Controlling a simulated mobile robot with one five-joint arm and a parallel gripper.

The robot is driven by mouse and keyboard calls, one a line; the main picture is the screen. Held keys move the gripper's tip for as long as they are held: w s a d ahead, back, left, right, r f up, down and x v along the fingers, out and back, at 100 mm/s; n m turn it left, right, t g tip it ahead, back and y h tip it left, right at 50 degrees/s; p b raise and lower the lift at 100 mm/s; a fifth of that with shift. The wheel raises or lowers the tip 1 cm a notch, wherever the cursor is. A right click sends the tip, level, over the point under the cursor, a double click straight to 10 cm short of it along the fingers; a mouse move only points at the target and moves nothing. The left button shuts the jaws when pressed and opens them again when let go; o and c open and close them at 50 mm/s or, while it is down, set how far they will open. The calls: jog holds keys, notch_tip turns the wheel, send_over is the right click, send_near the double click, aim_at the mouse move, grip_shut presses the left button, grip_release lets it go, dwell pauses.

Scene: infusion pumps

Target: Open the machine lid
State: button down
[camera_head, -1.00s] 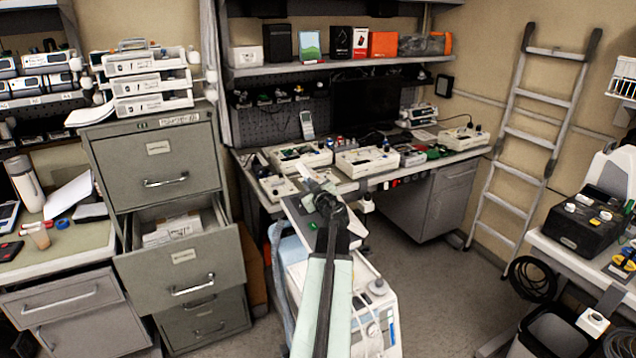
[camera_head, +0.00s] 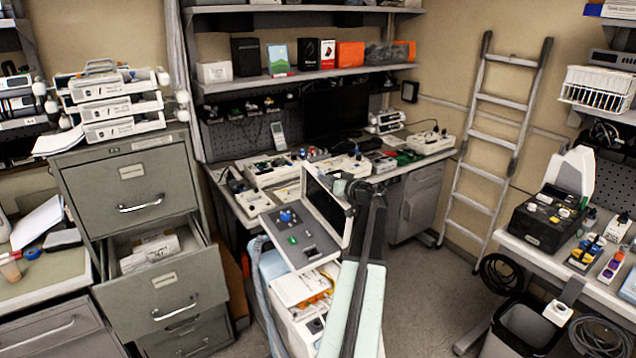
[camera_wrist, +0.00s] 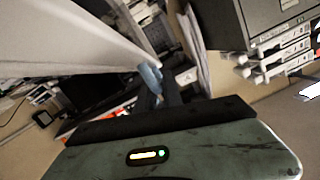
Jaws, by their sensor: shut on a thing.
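The machine (camera_head: 302,262) stands in the middle of the head view, its grey top panel showing a blue knob and a small green part. Its lid (camera_head: 326,206), a pale frame around a dark inner face, stands raised and steeply tilted at the right side of the panel. My gripper (camera_head: 350,187) is at the lid's upper right edge and shut on it; the fingertips are partly hidden. In the wrist view, a broad pale surface (camera_wrist: 85,35), seemingly the lid, runs up to my gripper's fingers (camera_wrist: 152,80).
A workbench with several devices (camera_head: 265,172) stands behind the machine. A filing cabinet with an open drawer (camera_head: 165,280) is at the left. A ladder (camera_head: 495,140) leans at the back right. A black bin (camera_head: 520,325) stands right; floor between is clear.

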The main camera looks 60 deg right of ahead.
jog(key=shift+m, duration=0.4)
jog(key=shift+s+d+f, duration=0.1)
jog(key=shift+s+d, duration=0.25)
jog(key=shift+d, duration=0.4)
jog(key=shift+s+d+r, duration=0.1)
jog(key=shift+s+d, duration=0.2)
jog(key=shift+d, duration=0.5)
jog(key=shift+s+d+f, duration=0.1)
jog(key=shift+s+d, duration=0.25)
jog(key=shift+d, duration=0.4)
jog(key=c, duration=1.8)
grip_release()
jog(key=shift+y, duration=0.3)
jog(key=v, duration=0.8)
jog(key=shift+f, duration=0.2)
